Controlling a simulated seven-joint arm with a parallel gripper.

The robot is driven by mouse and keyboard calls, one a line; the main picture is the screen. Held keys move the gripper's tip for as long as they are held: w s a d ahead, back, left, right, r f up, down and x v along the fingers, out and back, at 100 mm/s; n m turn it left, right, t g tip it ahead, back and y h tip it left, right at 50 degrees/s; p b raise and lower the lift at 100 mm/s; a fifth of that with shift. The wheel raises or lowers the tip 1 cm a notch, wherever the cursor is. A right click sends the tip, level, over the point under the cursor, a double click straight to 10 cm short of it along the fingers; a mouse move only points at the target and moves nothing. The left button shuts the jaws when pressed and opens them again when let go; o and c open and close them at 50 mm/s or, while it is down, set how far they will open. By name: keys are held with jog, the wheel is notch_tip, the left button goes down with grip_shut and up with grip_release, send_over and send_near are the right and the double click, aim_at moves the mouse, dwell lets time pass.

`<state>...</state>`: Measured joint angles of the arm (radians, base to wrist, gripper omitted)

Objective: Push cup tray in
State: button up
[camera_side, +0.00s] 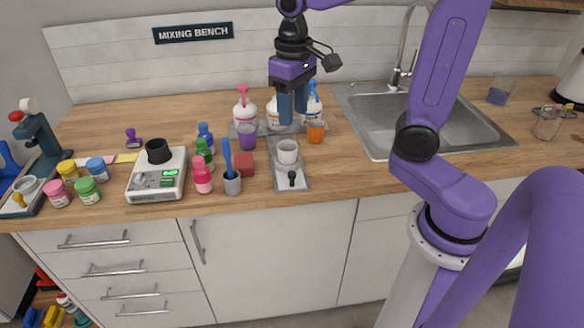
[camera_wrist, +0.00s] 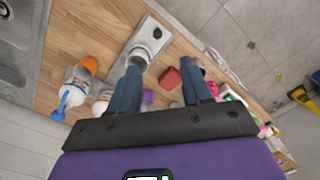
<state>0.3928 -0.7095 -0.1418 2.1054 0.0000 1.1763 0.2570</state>
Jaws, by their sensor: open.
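The cup tray (camera_side: 291,178) is a narrow grey slide extending from the bottle stand toward the counter's front edge. A black knob (camera_side: 292,178) stands near its front end, and a white cup (camera_side: 287,152) sits farther back on it. In the wrist view the tray (camera_wrist: 141,38) is at the upper middle, with its knob (camera_wrist: 157,33) visible and the cup partly behind a finger. My gripper (camera_side: 292,118) points down above the bottle stand, behind the white cup. Its two blue fingers are apart and empty in the wrist view (camera_wrist: 163,70).
A red block (camera_side: 243,164) and a grey cup with a blue tool (camera_side: 232,183) are left of the tray. Counter right of the tray is clear toward the sink (camera_side: 410,125).

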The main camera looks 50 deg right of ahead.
send_near(292, 173)
jog(key=shift+m, duration=0.3)
notch_tip(292, 173, down, 9)
jog(key=shift+r, duration=0.2)
dwell(0.4)
